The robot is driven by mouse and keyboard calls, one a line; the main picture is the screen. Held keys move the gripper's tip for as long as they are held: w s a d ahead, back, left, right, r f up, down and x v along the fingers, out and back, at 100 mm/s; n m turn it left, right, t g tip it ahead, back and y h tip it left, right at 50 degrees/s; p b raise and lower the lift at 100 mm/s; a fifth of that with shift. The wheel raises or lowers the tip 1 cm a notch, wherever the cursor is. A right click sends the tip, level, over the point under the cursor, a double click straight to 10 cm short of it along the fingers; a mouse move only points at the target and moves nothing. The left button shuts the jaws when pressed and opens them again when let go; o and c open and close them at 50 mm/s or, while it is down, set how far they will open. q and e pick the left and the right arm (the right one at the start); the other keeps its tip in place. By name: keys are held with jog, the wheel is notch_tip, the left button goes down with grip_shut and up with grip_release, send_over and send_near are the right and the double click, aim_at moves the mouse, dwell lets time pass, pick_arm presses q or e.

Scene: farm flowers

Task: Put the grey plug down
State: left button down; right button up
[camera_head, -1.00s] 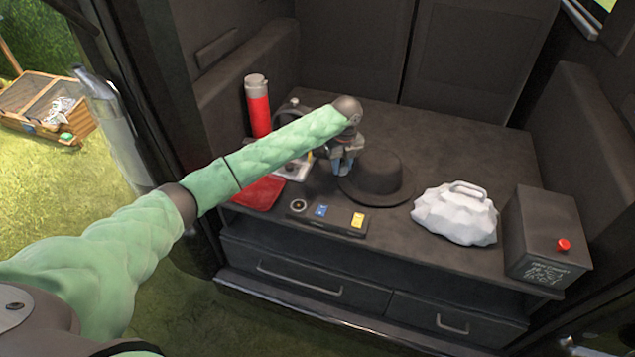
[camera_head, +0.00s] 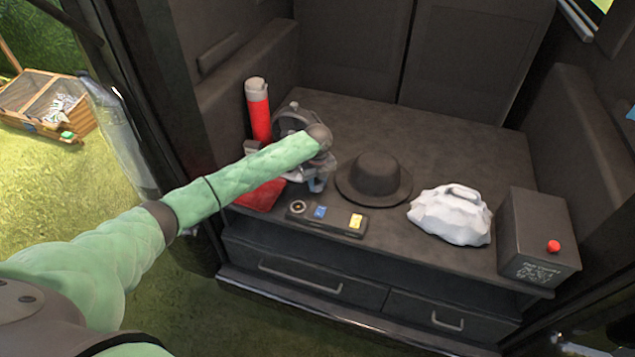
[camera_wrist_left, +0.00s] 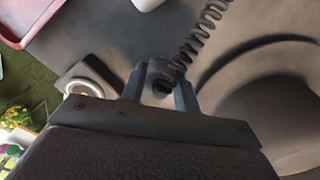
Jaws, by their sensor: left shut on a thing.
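My left gripper (camera_head: 317,184) is low over the dark shelf, between the red tray and the hat, just behind the socket panel (camera_head: 338,221). In the left wrist view its two fingers (camera_wrist_left: 160,85) are shut on a dark grey plug (camera_wrist_left: 158,72) with a coiled cable (camera_wrist_left: 187,47). The plug is mostly hidden by my wrist in the head view. I cannot tell whether it touches the shelf. The panel has a round socket, a blue part and a yellow part. My right gripper is not in view.
A black hat (camera_head: 374,177) stands close on the right. A white bag (camera_head: 450,216) and a dark box with a red button (camera_head: 553,246) are farther right. A red-and-grey flask (camera_head: 257,112) and a red tray (camera_head: 262,194) are on the left. The shelf's back (camera_head: 430,125) is clear.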

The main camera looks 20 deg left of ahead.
pick_arm(q)
jog(key=shift+f, duration=0.4)
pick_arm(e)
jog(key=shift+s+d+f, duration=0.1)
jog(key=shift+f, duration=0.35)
pick_arm(q)
jog(key=shift+f, duration=0.55)
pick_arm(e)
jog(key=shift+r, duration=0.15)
pick_arm(q)
jog(key=c, duration=1.2)
grip_release()
jog(key=shift+c, duration=0.2)
jog(key=shift+o, duration=0.9)
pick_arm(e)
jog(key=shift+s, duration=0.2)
pick_arm(q)
jog(key=shift+r, duration=0.9)
notch_tip(320, 180, up, 11)
jog(key=b, duration=0.2)
jog(key=shift+r+b, duration=0.2)
jog(key=shift+b, duration=0.2)
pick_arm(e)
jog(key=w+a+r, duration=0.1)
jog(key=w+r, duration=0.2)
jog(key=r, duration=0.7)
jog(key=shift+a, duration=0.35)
